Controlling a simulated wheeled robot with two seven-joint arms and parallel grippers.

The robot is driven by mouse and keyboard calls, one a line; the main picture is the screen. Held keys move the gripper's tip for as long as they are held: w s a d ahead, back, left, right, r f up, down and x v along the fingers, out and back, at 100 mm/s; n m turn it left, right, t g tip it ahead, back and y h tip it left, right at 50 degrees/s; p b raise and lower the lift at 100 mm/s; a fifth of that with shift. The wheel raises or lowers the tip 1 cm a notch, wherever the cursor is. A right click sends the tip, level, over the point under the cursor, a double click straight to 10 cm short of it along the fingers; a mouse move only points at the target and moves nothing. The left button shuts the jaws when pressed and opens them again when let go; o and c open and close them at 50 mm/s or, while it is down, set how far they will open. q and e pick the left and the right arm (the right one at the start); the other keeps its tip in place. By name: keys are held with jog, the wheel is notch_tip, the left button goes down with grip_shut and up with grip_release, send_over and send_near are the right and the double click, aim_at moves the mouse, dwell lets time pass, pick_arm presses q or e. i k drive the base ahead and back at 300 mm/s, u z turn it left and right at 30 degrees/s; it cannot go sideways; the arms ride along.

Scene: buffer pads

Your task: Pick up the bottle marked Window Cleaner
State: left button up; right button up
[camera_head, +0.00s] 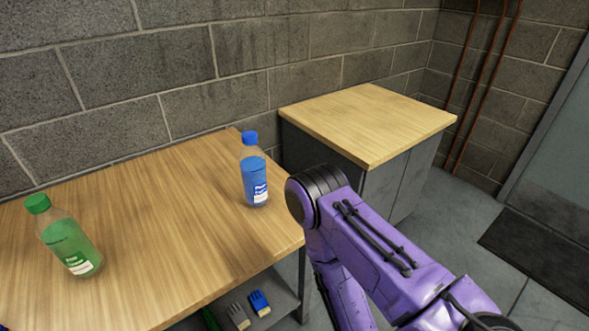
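A clear bottle with a blue cap, blue liquid and a blue label (254,178) stands upright near the right end of the wooden table. A clear bottle with a green cap and green liquid (68,240) stands on the table's left part. The print on both labels is too small to read surely, so I cannot tell which is marked Window Cleaner. My purple right arm comes in from the lower right, its elbow just right of the blue bottle and apart from it in the picture. Neither gripper shows.
The wooden table (165,240) is clear between the bottles. Brushes with blue and pale heads (249,308) lie on a shelf below it. A grey cabinet with a bare wooden top (368,120) stands behind at right. A block wall runs behind; a dark mat (540,258) lies at right.

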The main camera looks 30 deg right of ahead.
aim_at(252, 160)
jog(key=z, duration=2.05)
jog(key=k, duration=0.8)
jog(key=u, duration=1.05)
jog(key=i, duration=0.5)
jog(key=z, duration=0.1)
